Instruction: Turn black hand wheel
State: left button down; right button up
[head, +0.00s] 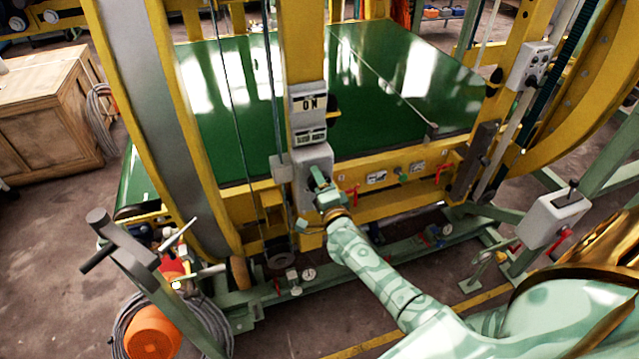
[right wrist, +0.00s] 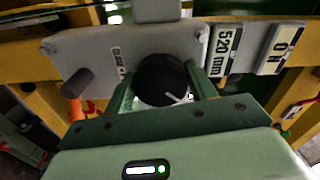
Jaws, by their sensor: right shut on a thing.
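The black hand wheel (right wrist: 160,80) is a round dark knob with a white pointer line, mounted on a grey panel (right wrist: 85,55) in the right wrist view. The green fingers of my right gripper (right wrist: 161,88) stand on either side of it and are shut on it. In the head view my right gripper (head: 319,180) reaches to the grey box (head: 310,160) on the yellow post, and it hides the wheel there. My left gripper is in neither view.
A dark peg (right wrist: 77,83) sticks out left of the wheel. A "520 mm" plate (right wrist: 224,52) and an "ON" plate (right wrist: 282,50) are at right. The green machine bed (head: 400,70) lies behind the post. A control box (head: 552,218) stands at right.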

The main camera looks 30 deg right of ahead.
jog(key=m, duration=0.3)
jog(key=shift+m, duration=0.4)
jog(key=m, duration=0.3)
jog(key=shift+f+m+b, duration=0.1)
jog(key=shift+m+b, duration=0.2)
jog(key=shift+b, duration=0.1)
jog(key=m+b, duration=0.1)
jog(key=m, duration=0.3)
jog(key=shift+m, duration=0.3)
jog(key=m+b, duration=0.1)
jog(key=m, duration=0.2)
jog(key=shift+m, duration=0.3)
jog(key=m+b, duration=0.1)
jog(key=m, duration=0.2)
jog(key=shift+d+m+b, duration=0.1)
jog(key=shift+m+b, duration=0.2)
jog(key=m+b, duration=0.1)
jog(key=m, duration=0.3)
jog(key=shift+b, duration=0.4)
jog(key=m+b, duration=0.1)
jog(key=m, duration=0.4)
jog(key=shift+b, duration=0.4)
jog(key=shift+d+m+b, duration=0.1)
jog(key=shift+m+b, duration=0.65)
jog(key=shift+m, duration=1.15)
